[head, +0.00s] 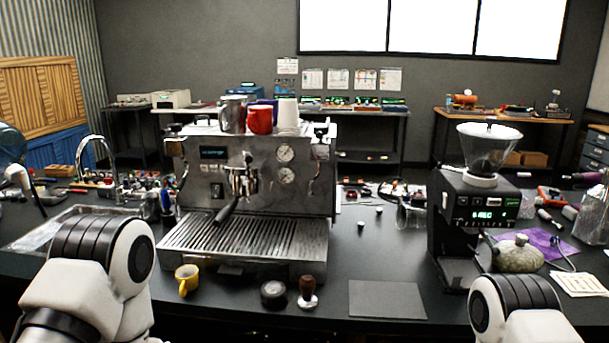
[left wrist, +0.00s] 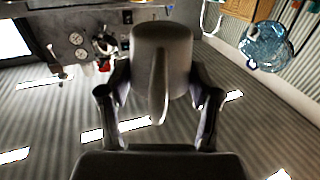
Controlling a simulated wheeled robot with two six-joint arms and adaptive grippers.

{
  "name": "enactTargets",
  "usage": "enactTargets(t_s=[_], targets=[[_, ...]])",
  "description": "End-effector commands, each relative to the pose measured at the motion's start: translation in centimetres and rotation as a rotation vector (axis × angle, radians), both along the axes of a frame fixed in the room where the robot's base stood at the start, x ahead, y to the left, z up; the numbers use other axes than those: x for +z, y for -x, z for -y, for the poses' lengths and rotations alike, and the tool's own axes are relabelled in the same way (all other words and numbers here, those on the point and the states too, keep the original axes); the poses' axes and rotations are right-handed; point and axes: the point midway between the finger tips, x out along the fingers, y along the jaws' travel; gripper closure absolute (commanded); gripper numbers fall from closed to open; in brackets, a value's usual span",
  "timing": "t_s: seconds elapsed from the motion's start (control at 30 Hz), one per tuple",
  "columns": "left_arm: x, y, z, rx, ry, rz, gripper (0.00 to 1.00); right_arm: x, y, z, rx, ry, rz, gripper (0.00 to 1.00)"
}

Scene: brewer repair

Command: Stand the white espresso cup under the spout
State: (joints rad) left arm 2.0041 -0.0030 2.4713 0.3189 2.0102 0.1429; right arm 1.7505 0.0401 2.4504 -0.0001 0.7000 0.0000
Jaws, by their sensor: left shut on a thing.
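My left gripper (left wrist: 160,110) is shut on a pale cup that looks like the white espresso cup (left wrist: 178,45); its handle points back towards my wrist. The gripper and cup are outside the head view, where only my left arm shows at the lower left. The espresso machine (head: 305,185) stands in the middle of the counter. Its spout (head: 240,180) and dark-handled portafilter hang above the slatted drip tray (head: 240,238). The drip tray is bare. The machine also shows at the upper left of the left wrist view (left wrist: 65,22). My right gripper is out of view.
A steel jug, red cup (head: 260,120) and white cups (head: 288,115) sit atop the machine. A grinder (head: 475,215) stands right; a sink (head: 75,222) lies left.

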Motion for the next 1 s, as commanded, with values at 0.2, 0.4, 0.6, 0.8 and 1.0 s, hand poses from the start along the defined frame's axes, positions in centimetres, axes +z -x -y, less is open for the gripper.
enactTargets(t_s=[0.2,0.4,0.6,0.8,1.0], targets=[[-2.8,-1.9,5.0,-0.143,-0.003,0.008,0.74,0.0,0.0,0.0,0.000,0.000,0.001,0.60],[-4.7,-4.0,9.7,-0.260,-0.002,0.009,0.74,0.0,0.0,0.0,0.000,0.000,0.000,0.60],[-5.2,-5.4,10.8,-0.286,-0.003,0.007,0.74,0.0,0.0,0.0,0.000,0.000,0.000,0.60],[-5.2,-5.4,10.8,-0.286,-0.003,0.008,0.74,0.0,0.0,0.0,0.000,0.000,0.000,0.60],[-5.8,-5.3,10.7,-0.284,-0.002,0.006,0.74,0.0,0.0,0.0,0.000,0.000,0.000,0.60]])
